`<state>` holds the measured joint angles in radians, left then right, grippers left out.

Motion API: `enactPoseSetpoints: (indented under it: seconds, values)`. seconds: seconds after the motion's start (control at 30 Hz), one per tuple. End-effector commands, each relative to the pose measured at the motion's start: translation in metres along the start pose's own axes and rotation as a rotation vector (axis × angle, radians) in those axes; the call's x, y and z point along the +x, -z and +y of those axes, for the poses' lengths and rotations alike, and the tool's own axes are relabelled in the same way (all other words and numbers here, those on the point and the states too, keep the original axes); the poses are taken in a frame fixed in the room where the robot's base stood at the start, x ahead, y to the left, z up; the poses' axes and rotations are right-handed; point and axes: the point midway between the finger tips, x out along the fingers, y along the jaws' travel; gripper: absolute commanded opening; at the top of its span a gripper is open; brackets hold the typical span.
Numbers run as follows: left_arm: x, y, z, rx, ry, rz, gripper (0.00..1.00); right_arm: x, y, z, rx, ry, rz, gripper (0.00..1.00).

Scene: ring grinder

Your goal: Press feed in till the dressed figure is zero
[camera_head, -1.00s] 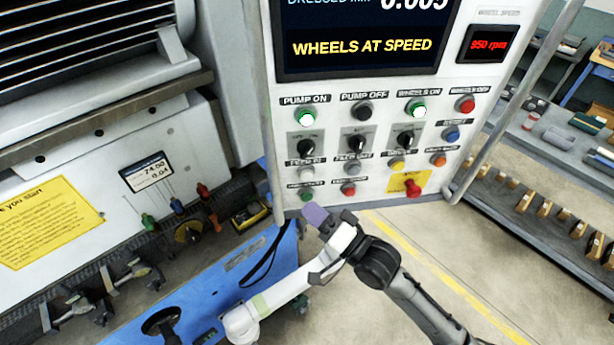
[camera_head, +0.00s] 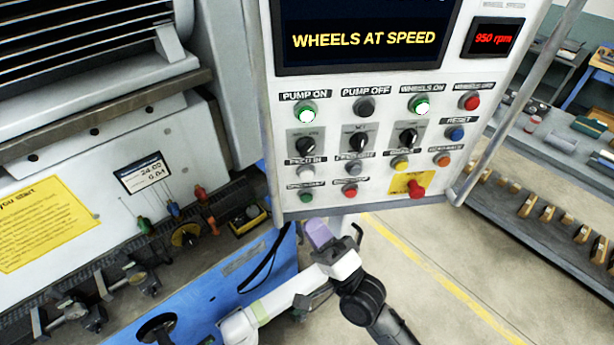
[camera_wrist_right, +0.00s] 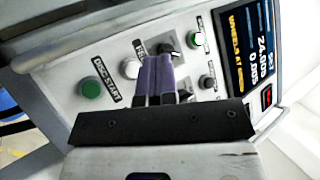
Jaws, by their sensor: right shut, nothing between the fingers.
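The control panel (camera_head: 395,140) carries the pale FEED IN button (camera_head: 306,172), above a green button (camera_head: 306,197). My right gripper (camera_head: 318,232) has purple fingers, shut and empty, and appears just below the panel's lower edge in the head view. In the right wrist view the shut fingers (camera_wrist_right: 158,72) point at the panel beside the pale button (camera_wrist_right: 130,68), with the green button (camera_wrist_right: 90,88) to the left. I cannot tell whether they touch the panel. The screen (camera_head: 360,35) reads WHEELS AT SPEED; its dressed figure is cut off in the head view and unclear in the wrist view.
FEED OUT (camera_head: 354,168) is right of FEED IN, with selector knobs (camera_head: 357,142) above. A red mushroom button (camera_head: 416,188) sits on a yellow plate at lower right. The grinder (camera_head: 100,150) stands left; a shelf of parts (camera_head: 540,205) is at right.

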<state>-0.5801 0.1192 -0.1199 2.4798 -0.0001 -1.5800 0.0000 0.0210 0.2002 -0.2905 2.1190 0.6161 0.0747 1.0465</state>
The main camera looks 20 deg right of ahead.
Motion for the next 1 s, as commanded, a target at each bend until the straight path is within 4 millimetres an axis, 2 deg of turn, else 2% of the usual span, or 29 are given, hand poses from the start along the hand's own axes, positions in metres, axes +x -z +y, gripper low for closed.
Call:
enactPoseSetpoints:
  seconds: [0.37, 1.0]
  values:
    - [0.004, -0.001, 0.002, -0.005, -0.004, 0.001, 0.85, 0.005, 0.004, 0.005, -0.004, -0.001, -0.002, 0.00]
    - [0.029, -0.010, -0.001, 0.007, 0.006, 0.000, 0.85, 0.053, 0.039, 0.041, -0.003, -0.002, -0.002, 0.00]
